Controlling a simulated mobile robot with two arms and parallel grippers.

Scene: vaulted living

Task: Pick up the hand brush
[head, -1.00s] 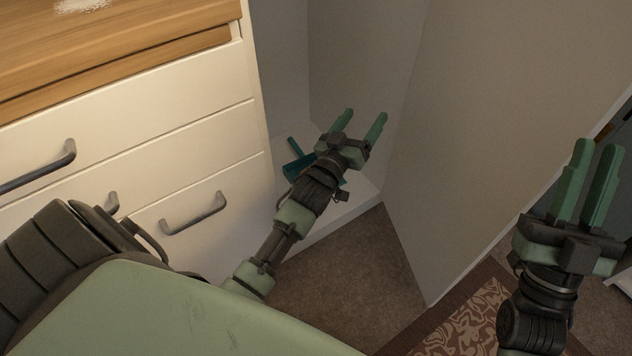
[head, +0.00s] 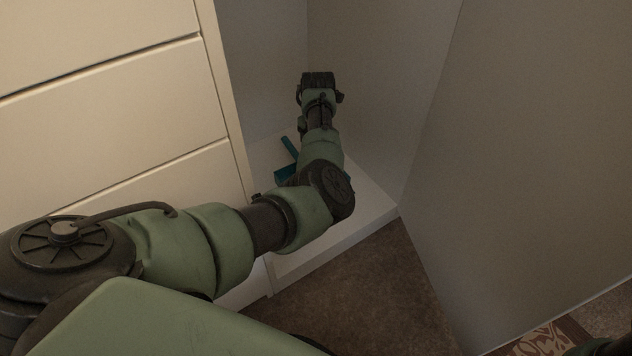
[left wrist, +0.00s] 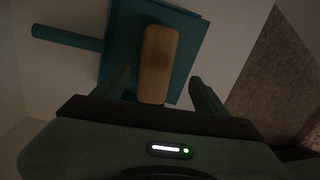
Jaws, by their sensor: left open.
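The hand brush (left wrist: 159,63) shows a light wooden back with rounded ends in the left wrist view. It lies over a teal dustpan (left wrist: 118,45), whose round handle sticks out to the left. In the head view the dustpan (head: 286,173) shows only in part, on the white cabinet floor; my left arm hides the rest and the brush. My left gripper (left wrist: 160,75) is open, with one finger on either side of the brush's near part. I cannot tell whether the fingers touch it. In the head view its fingers are hidden. My right gripper is not clearly in view.
A white cabinet floor (head: 368,205) lies between a drawer unit (head: 120,110) on the left and a tall grey panel (head: 530,150) on the right. Grey walls close the back. Brown carpet (head: 370,295) lies in front, with a patterned rug (head: 540,343) at lower right.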

